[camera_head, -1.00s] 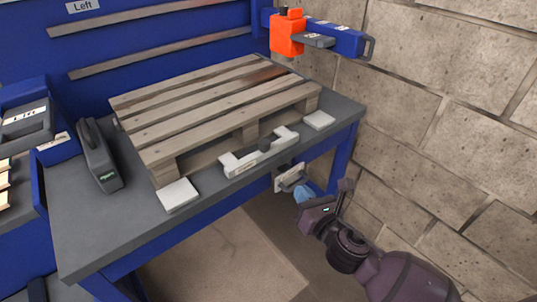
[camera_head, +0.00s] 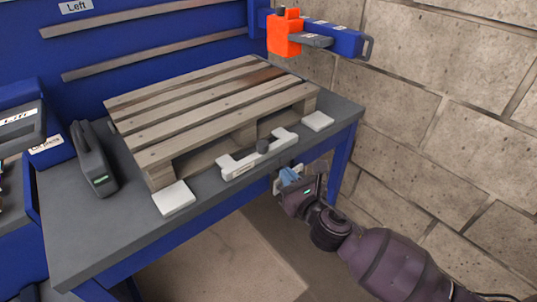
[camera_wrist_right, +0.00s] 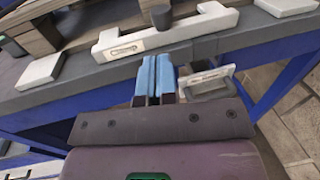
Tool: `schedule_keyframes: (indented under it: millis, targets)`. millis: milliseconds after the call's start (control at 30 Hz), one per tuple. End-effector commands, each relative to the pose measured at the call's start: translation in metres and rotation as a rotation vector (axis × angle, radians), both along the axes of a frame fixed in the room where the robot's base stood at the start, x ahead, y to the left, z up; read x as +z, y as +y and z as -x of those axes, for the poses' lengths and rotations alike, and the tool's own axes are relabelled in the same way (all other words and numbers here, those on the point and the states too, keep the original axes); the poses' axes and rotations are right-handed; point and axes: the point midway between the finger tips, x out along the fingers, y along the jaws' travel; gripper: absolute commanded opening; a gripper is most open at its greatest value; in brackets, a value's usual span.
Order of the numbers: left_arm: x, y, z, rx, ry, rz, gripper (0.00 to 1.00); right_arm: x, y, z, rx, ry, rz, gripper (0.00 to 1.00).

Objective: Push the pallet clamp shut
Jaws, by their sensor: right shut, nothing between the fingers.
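The pallet clamp (camera_head: 240,163) is a pale bar with raised ends and a dark round knob in its middle. It lies on the grey bench top along the front side of the wooden pallet (camera_head: 190,125). It also shows in the right wrist view (camera_wrist_right: 150,41), ahead of the fingers. My right gripper (camera_head: 288,176) is shut and empty, just off the bench's front edge and below the clamp. In the wrist view its blue fingertips (camera_wrist_right: 155,75) point at the clamp, apart from it. My left gripper is not in view.
White pads (camera_head: 174,198) and (camera_head: 318,121) lie by the pallet's front corners. A pale framed plate (camera_wrist_right: 207,83) on the bench front is beside my right fingers. A dark grey device (camera_head: 94,160) stands left. An orange block (camera_head: 284,36) hangs behind. A block wall bounds the right.

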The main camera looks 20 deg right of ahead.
Motion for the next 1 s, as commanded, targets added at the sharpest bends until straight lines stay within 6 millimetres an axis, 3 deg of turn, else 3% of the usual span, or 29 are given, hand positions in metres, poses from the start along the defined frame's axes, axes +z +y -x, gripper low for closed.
schedule_keyframes:
  millis: [500, 700, 1000]
  targets:
    - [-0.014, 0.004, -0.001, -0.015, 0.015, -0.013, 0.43, -0.003, 0.012, -0.078, 0.000, 0.003, -0.002, 0.00]
    - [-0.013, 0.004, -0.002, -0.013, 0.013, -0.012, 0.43, -0.002, 0.014, -0.091, 0.000, 0.002, -0.001, 0.00]
    - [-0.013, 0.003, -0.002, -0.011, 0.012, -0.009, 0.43, 0.000, 0.014, -0.094, 0.000, 0.000, -0.001, 0.00]
